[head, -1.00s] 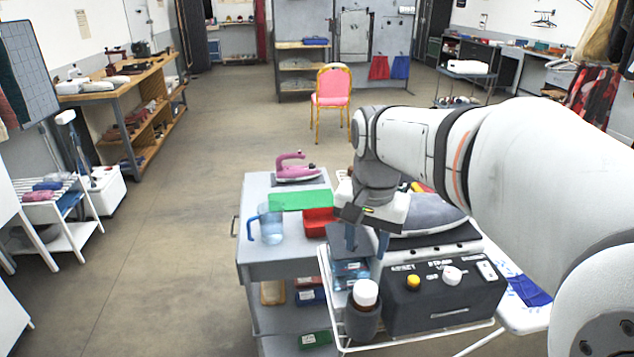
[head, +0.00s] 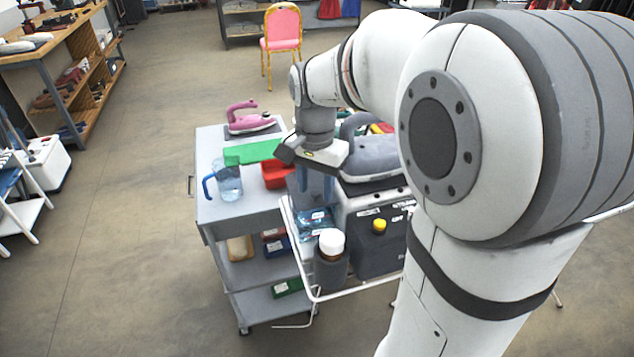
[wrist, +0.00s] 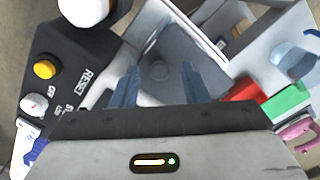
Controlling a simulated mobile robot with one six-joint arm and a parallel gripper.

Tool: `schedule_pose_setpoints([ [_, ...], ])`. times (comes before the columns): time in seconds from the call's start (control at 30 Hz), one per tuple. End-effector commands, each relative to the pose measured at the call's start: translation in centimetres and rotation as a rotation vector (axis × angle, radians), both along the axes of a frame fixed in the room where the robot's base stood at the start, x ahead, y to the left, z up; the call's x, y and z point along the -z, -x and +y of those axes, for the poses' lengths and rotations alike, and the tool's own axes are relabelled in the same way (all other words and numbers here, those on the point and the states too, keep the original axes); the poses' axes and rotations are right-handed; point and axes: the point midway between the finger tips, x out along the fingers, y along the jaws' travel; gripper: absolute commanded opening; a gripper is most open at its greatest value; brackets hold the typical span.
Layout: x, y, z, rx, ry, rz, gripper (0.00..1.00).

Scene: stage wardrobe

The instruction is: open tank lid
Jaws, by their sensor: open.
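The tank lid (wrist: 158,90) is a grey plate with a small round knob in the wrist view, beside the black control box (wrist: 72,72) with its yellow button. In the head view the clear blue tank (head: 317,222) stands left of that box (head: 375,252), and its top is mostly hidden by my gripper. My gripper (head: 316,190) points down over the tank. Its two blue fingers (wrist: 157,78) are apart, one on each side of the knob, with nothing clamped. I cannot tell whether they touch the lid.
A white-capped bottle (head: 331,243) stands in a holder in front of the tank.

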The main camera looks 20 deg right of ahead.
Motion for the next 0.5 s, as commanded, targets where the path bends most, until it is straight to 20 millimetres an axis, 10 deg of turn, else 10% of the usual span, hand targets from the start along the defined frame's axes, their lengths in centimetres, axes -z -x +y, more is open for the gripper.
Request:
schedule_pose_setpoints([
  [0.5,-0.05,-0.01,-0.06,0.001,0.000,0.000,0.10],
])
